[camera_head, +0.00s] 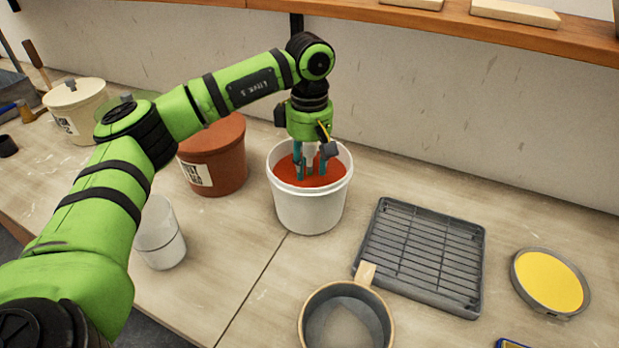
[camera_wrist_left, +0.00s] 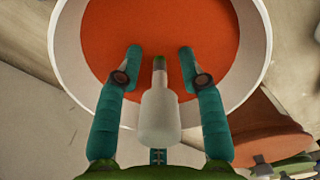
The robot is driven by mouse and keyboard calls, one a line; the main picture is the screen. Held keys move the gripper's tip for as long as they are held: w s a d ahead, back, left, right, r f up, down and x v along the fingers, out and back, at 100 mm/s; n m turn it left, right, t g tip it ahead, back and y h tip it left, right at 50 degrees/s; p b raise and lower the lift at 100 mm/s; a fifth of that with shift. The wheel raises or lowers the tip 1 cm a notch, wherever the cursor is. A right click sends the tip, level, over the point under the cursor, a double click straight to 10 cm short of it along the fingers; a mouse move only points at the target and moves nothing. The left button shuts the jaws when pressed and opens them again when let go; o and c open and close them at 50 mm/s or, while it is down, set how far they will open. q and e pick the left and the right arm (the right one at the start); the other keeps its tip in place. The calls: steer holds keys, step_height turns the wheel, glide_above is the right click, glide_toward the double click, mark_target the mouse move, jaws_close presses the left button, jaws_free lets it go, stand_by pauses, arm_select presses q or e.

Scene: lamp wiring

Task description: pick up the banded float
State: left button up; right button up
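A pale, bottle-shaped piece (camera_wrist_left: 159,112) with a narrow neck and a dark green tip lies between my left fingers in the left wrist view. It may be the banded float, but I cannot tell for sure. A pale part also shows between the fingers in the head view (camera_head: 308,152). My left gripper (camera_head: 309,177) points down into a white bucket (camera_head: 309,212) of orange-red liquid (camera_wrist_left: 160,35). Its teal fingers (camera_wrist_left: 163,72) are spread, with a gap on each side of the pale piece. My right gripper is not in view.
A brown lidded tub (camera_head: 214,155) stands left of the bucket, and a clear cup (camera_head: 160,235) in front of that. A grey rack (camera_head: 420,258), a handled pan (camera_head: 346,322) and a yellow disc (camera_head: 550,281) lie to the right. A wooden shelf (camera_head: 460,22) runs along the wall.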

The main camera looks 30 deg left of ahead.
arm_select(q)
jaws_close()
steer(key=shift+r, duration=0.1)
step_height(320, 180, up, 10)
steer(key=shift+f+b, duration=0.25)
steer(key=shift+b, duration=0.4)
step_height(320, 180, up, 4)
steer(key=p, duration=0.4)
steer(key=shift+r, duration=0.25)
steer(key=shift+r+p, duration=0.6)
steer(key=shift+p, duration=0.1)
steer(key=shift+f, duration=0.1)
